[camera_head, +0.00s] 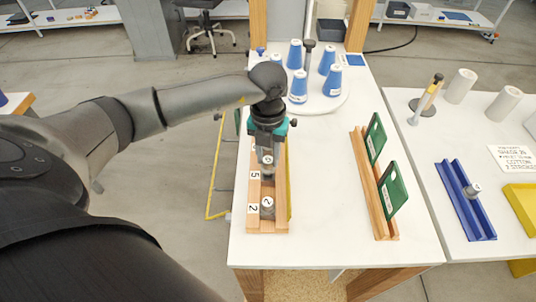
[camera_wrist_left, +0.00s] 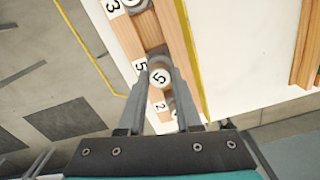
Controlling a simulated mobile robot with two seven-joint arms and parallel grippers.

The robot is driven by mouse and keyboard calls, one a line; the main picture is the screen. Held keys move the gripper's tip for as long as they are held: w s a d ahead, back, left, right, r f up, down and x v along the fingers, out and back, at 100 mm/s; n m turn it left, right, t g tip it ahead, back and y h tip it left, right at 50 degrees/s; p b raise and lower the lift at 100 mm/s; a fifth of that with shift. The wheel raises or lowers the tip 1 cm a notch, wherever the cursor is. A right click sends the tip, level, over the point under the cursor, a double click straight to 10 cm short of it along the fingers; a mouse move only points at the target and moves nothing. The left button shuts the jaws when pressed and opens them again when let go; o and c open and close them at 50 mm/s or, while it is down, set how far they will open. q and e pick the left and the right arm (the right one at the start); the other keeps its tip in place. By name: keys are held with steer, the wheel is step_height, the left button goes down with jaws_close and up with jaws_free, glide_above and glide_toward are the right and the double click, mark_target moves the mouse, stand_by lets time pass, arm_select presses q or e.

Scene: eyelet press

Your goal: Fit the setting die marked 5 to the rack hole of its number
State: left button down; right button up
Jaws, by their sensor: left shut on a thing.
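The setting die marked 5 (camera_wrist_left: 160,77) is a grey cylinder with a white numbered top. My left gripper (camera_head: 267,158) is shut on it, with one finger on each side in the left wrist view (camera_wrist_left: 160,95). The wooden rack (camera_head: 281,215) lies under the gripper, with number labels along its left side. The die is at the rack position beside label 5 (camera_head: 255,175); I cannot tell whether it is above the hole or in it. The die marked 2 (camera_head: 267,207) stands in the rack beside label 2. My right gripper is not in view.
Blue cups (camera_head: 298,88) stand on a round white tray behind the rack. Green plates (camera_head: 392,190) stand in a wooden holder to the right. A blue channel (camera_head: 466,204) with a grey piece is on the right table. The white tabletop between rack and holder is clear.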

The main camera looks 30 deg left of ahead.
mark_target(268, 160)
arm_select(q)
steer(key=shift+f+b, duration=1.15)
steer(key=shift+f, duration=0.45)
stand_by(1.7)
steer(key=c, duration=0.5)
jaws_free()
steer(key=shift+r, duration=0.15)
steer(key=shift+r+p, duration=2.1)
steer(key=shift+r, duration=0.35)
steer(key=shift+f, duration=0.1)
